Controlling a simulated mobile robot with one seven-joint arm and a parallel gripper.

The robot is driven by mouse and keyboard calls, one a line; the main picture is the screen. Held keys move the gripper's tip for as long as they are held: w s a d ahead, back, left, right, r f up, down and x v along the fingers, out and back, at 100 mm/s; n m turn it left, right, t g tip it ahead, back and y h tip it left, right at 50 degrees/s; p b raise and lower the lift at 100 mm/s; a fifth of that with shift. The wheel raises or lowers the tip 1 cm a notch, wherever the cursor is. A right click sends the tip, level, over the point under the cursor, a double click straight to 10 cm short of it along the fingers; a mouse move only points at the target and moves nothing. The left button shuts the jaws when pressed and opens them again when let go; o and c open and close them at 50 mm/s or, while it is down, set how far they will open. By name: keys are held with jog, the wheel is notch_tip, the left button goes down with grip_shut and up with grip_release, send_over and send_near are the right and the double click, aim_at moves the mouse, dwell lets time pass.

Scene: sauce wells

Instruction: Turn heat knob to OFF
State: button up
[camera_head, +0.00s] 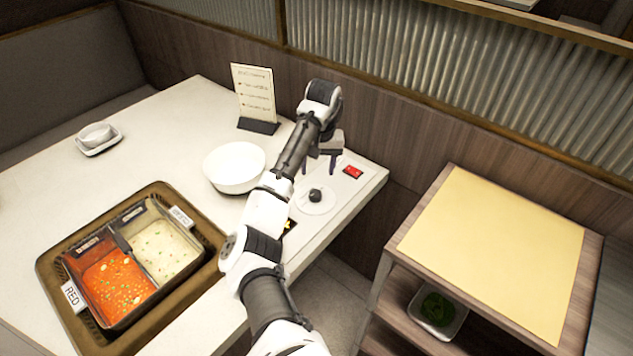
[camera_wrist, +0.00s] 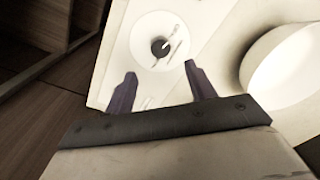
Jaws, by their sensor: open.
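The heat knob (camera_head: 315,195) is a small black knob on a round white dial plate (camera_head: 318,206) near the table's right edge. In the wrist view the knob (camera_wrist: 160,47) sits ahead of the fingertips, with a pointer line and small marks on the dial (camera_wrist: 150,30); the lettering is too small to read. My gripper (camera_head: 333,165) is open and empty above the table, a little beyond the knob in the head view. In the wrist view its two dark fingers (camera_wrist: 161,70) are spread apart, and the knob is not between them.
A red switch (camera_head: 353,171) lies beside the dial. A white bowl (camera_head: 235,168) stands left of my arm. A menu stand (camera_head: 254,95) is behind it. A two-part pot of red and pale broth sits in a brown tray frame (camera_head: 48,262). A shelf cart (camera_head: 490,250) stands right.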

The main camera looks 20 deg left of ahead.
notch_tip(320, 180, up, 4)
jog(key=shift+r, duration=0.1)
dwell(0.5)
